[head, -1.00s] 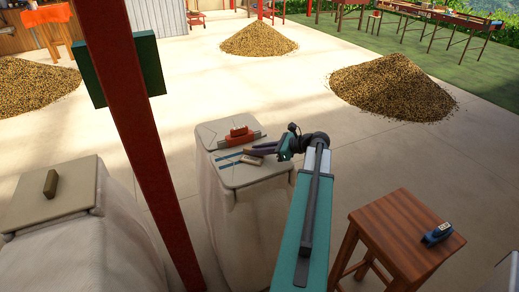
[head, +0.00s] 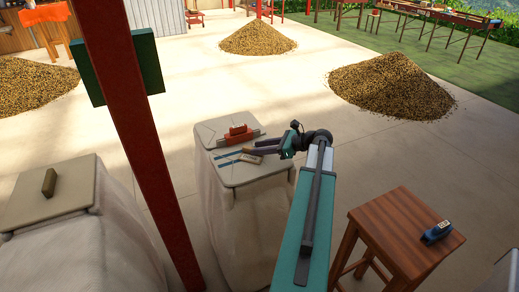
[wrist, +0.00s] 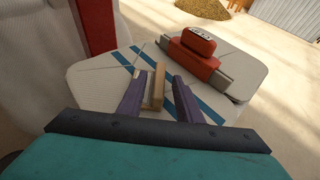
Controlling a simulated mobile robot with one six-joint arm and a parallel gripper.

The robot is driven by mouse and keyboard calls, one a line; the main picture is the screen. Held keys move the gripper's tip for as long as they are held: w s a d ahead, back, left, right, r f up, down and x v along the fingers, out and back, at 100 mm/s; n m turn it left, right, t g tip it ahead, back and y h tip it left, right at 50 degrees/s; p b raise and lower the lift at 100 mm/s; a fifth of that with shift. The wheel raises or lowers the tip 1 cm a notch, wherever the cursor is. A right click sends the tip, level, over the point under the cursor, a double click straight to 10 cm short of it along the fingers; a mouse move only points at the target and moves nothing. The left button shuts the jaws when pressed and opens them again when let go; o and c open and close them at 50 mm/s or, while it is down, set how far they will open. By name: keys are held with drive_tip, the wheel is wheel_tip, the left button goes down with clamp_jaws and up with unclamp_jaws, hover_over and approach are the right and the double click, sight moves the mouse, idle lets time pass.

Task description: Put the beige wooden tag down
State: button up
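The beige wooden tag (head: 249,158) is on the pale flat top (head: 232,178) of the covered stand in the middle, by the blue stripes. In the wrist view the tag (wrist: 154,88) lies between the two dark fingers of my gripper (wrist: 159,92). It is close to the left finger, and a clear gap shows between it and the right finger. My gripper (head: 264,147) is open, low over the top. Whether the left finger touches the tag I cannot tell.
A red block with grey ends (head: 238,133) sits behind the tag on the same top. A red post (head: 140,130) stands to the left. Bean piles (head: 390,85) lie on the floor beyond.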

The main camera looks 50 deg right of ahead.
drive_tip(key=b+v, duration=0.2)
drive_tip(key=v, duration=0.8)
drive_tip(key=shift+s+r, duration=0.2)
drive_tip(key=shift+s, duration=0.05)
idle(0.4)
